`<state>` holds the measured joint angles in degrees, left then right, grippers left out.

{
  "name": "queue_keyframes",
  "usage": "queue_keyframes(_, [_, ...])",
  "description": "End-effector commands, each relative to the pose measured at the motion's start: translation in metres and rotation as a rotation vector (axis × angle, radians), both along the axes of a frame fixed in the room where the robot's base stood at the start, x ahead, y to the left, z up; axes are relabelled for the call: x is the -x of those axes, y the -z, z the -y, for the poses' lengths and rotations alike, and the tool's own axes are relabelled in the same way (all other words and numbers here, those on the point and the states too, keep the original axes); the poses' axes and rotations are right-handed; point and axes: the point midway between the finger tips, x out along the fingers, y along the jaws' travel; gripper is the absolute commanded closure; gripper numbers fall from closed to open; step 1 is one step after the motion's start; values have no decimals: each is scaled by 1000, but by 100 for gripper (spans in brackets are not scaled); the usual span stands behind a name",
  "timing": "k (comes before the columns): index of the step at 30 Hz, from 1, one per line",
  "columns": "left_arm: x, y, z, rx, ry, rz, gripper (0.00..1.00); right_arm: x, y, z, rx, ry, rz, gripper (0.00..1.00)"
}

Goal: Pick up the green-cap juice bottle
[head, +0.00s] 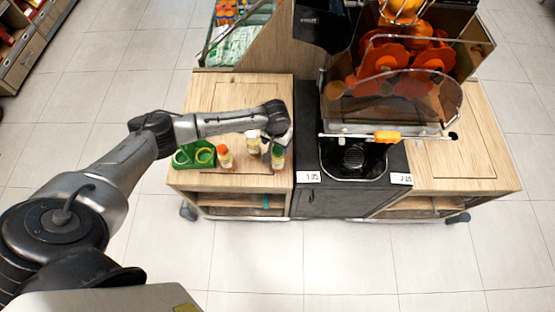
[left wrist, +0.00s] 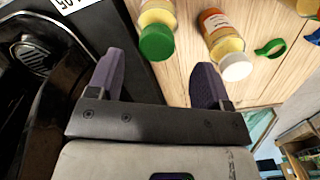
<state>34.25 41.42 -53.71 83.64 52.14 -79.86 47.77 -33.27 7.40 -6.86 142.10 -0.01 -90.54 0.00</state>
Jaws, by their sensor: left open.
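The green-cap juice bottle (head: 277,161) stands near the right front corner of the left wooden counter. In the left wrist view the green-cap bottle (left wrist: 157,28) shows its green cap toward me, in line with the gap between the fingers and beyond their tips. My left gripper (left wrist: 157,78) is open with nothing between its fingers. In the head view the left gripper (head: 276,137) is over the counter's right side, close to the bottle and partly hidden by its own wrist. My right gripper is in neither view.
A white-cap bottle (left wrist: 225,42) stands beside the green-cap one. An orange-cap bottle (head: 225,157) and a green holder with rings (head: 194,155) are further left on the counter (head: 240,181). The black juicer stand (head: 348,194) borders the right side.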

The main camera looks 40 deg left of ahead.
Motion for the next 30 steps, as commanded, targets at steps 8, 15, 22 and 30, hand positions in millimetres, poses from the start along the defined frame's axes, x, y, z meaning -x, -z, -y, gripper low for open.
queue_keyframes(8, [-3, 36, 3, -1, 0, -2, 27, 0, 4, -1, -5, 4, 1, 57])
queue_keyframes(15, [-3, 49, 3, -1, 1, 0, 27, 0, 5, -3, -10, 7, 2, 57])
queue_keyframes(22, [-3, 49, 3, 0, 1, 0, 29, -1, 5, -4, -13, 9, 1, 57])
queue_keyframes(30, [-3, 49, 3, -1, 1, 0, 55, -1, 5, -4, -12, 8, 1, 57])
